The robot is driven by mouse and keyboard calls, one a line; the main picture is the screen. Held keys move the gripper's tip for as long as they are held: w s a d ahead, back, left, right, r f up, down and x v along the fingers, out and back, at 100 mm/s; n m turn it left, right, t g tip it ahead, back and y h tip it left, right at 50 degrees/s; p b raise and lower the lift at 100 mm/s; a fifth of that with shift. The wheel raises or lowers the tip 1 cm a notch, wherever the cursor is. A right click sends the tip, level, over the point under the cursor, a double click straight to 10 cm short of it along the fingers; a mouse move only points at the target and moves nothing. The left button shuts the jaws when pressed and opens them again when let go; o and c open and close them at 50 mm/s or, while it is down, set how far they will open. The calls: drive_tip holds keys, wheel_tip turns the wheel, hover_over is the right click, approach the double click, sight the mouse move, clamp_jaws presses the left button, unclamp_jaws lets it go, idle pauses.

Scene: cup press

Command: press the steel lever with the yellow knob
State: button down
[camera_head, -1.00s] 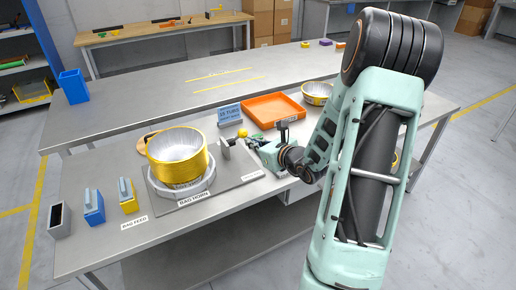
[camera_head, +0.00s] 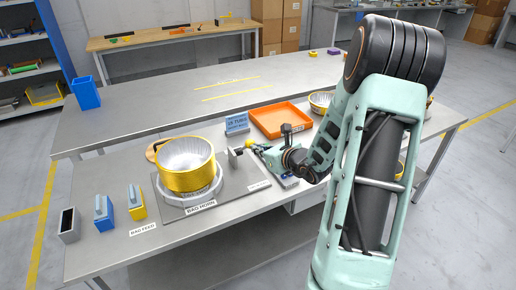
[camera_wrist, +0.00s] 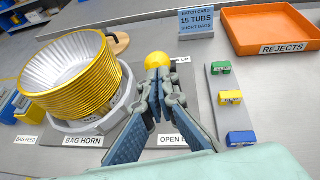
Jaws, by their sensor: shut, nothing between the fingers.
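The yellow knob (camera_wrist: 157,61) shows just beyond my gripper's fingertips in the wrist view. In the head view the knob (camera_head: 249,143) is small, just left of my gripper (camera_head: 262,150). The steel lever below the knob is mostly hidden behind my fingers. My gripper (camera_wrist: 158,76) is shut and empty, its fingertips close together and over the near side of the knob in the picture. I cannot tell whether they touch it. The stack of gold-sided foil tubs (camera_wrist: 82,88) sits on the ring-shaped bag horn base (camera_wrist: 92,124), left of my gripper.
A grey strip (camera_wrist: 219,83) with green, yellow and blue blocks lies right of my gripper. An orange rejects tray (camera_head: 280,119) and a blue batch card (camera_head: 236,123) stand behind. Blue (camera_head: 104,215) and yellow (camera_head: 137,204) holders stand at the table's left. Bare tabletop lies between.

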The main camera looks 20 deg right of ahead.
drive_tip(key=shift+w+r+g+p, duration=0.25)
drive_tip(key=shift+w+r+p, duration=0.1)
drive_tip(key=shift+r+p, duration=0.3)
drive_tip(key=shift+w+r+g+p, duration=0.3)
drive_tip(key=shift+r+p, duration=0.1)
drive_tip(key=shift+p, duration=0.4)
drive_tip(key=shift+g, duration=0.65)
drive_tip(key=w+r+p, duration=0.2)
drive_tip(key=w+p, duration=0.1)
drive_tip(key=w+r+p, duration=0.1)
drive_tip(key=w, duration=0.1)
drive_tip(key=shift+w+a+r+p, duration=0.2)
drive_tip(key=shift+w+r+p, duration=0.05)
drive_tip(key=shift+r+p, duration=0.15)
drive_tip(key=w+r+p, duration=0.1)
drive_tip(key=w, duration=1)
drive_tip(key=shift+w+a+r+p, duration=0.15)
drive_tip(key=shift+w+r+p, duration=0.1)
drive_tip(key=shift+w+p, duration=0.1)
drive_tip(key=shift+s+r, duration=0.1)
drive_tip(key=s+d+r+p, duration=0.1)
drive_tip(key=s+r, duration=0.1)
drive_tip(key=r, duration=0.4)
drive_tip(key=s+d+r+p, duration=0.1)
drive_tip(key=s+r+p, duration=0.1)
drive_tip(key=r, duration=0.4)
drive_tip(key=shift+s, duration=0.45)
